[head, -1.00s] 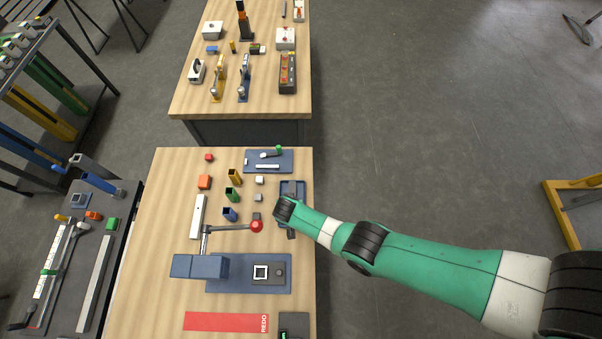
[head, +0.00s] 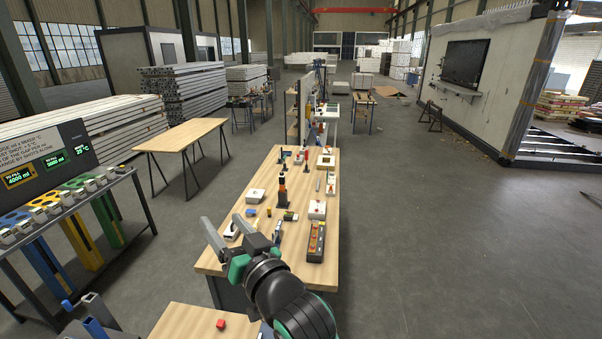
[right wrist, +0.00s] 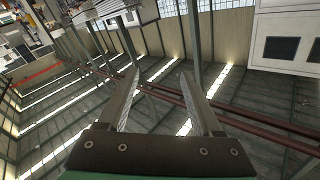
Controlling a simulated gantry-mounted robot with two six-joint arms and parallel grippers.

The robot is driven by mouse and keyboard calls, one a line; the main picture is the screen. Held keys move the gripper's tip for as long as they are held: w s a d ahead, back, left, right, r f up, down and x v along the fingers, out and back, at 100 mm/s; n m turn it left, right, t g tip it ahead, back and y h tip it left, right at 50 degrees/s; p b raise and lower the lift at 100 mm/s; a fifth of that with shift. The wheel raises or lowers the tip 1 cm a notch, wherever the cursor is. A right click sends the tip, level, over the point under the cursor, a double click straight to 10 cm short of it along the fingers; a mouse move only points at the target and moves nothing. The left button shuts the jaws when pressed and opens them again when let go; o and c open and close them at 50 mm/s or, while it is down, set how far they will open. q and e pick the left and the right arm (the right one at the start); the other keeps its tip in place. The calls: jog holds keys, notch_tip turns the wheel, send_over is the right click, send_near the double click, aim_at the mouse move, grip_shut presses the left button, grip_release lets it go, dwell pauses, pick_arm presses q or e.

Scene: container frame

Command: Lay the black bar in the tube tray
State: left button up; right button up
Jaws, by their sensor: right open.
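My right gripper (head: 219,218) is raised in the lower middle of the head view, in front of the far wooden table. Its two grey fingers are spread apart with nothing between them. The right wrist view also shows the open, empty fingers (right wrist: 160,74), pointing toward the hall's roof and walls. I cannot make out the black bar or the tube tray in either view now; most of the near table is below the head view's edge.
The far table (head: 325,272) carries many small items, including a dark box (head: 316,242).

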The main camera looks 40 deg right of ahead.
jog(key=s+r+n+t+y, duration=0.2)
jog(key=s+r+n+t, duration=0.3)
jog(key=s+r, duration=1.6)
notch_tip(320, 180, up, 3)
jog(key=t, duration=0.3)
jog(key=shift+s+a+r+t+y, duration=0.15)
jog(key=shift+s+a+t+y, duration=0.15)
jog(key=shift+t, duration=0.1)
jog(key=shift+w, duration=0.1)
